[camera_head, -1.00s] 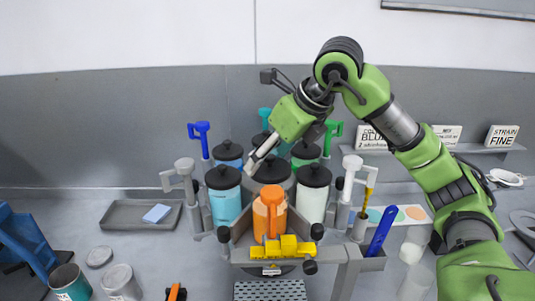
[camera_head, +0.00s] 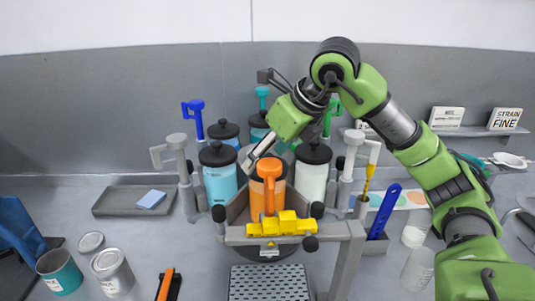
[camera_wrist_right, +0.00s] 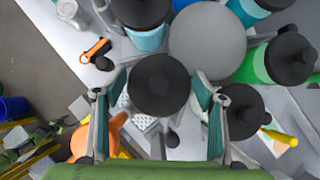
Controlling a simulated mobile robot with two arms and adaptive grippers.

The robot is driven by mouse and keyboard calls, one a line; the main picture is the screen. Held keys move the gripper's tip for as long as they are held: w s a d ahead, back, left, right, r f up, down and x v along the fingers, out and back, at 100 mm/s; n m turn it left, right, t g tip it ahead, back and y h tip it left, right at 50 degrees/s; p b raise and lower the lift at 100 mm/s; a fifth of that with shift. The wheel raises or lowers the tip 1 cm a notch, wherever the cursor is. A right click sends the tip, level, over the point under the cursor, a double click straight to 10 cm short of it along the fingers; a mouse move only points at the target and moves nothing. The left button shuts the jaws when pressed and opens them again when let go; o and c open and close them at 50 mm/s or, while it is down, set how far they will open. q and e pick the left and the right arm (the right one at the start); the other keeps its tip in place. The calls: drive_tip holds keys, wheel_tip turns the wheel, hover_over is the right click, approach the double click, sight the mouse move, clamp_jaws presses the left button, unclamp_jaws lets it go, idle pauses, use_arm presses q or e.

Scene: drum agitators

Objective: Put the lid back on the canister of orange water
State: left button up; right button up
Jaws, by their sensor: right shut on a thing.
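The canister of orange water (camera_head: 283,190) stands at the front of a carousel, with an orange handle (camera_head: 269,197) before it. A round black lid (camera_head: 264,169) is at its top, partly behind that handle. My right gripper (camera_head: 250,160) reaches down to it from behind. In the right wrist view the black lid (camera_wrist_right: 158,85) lies between the two fingers of my right gripper (camera_wrist_right: 160,100), which is shut on it. It covers the canister's mouth, so I cannot tell whether it is fully seated. My left gripper is not in view.
Lidded canisters stand close by: a light blue one (camera_head: 220,183) to the left and a white one (camera_head: 311,180) to the right. A yellow block (camera_head: 281,224) is in front.

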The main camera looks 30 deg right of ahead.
drive_tip(key=shift+r, duration=0.15)
idle(0.6)
clamp_jaws()
drive_tip(key=shift+r+p, duration=0.25)
drive_tip(key=shift+p, duration=0.15)
drive_tip(key=shift+f, duration=0.1)
idle(0.9)
drive_tip(key=shift+c, duration=1.6)
unclamp_jaws()
